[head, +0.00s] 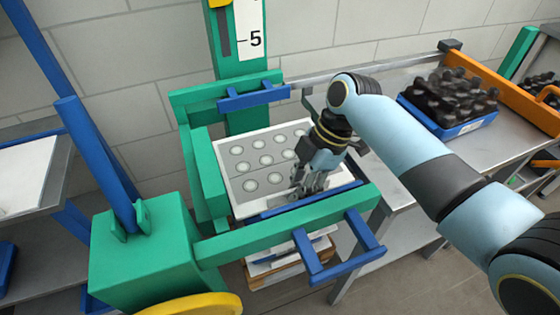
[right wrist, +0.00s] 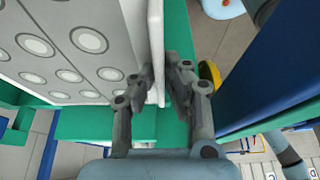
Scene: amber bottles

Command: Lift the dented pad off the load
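The pad (head: 232,160) is a pale grey sheet with rows of round white-rimmed marks. It lies on top of the load inside the green frame in the head view. In the right wrist view the pad (right wrist: 60,45) fills the upper left, with its pale edge running down the middle. My right gripper (head: 308,188) is at the pad's near right part. In the right wrist view its fingers (right wrist: 162,82) stand apart on either side of the pad's edge, with a narrow gap showing. Layers below the pad are mostly hidden. My left gripper is not in view.
A green frame (head: 285,230) with blue bars (head: 305,202) surrounds the load closely. A scale marked 5 (head: 250,35) stands behind. A blue tray (head: 450,128) of dark bottles sits on the metal table (head: 495,150) at right. A white sheet (head: 25,178) lies on the left shelf.

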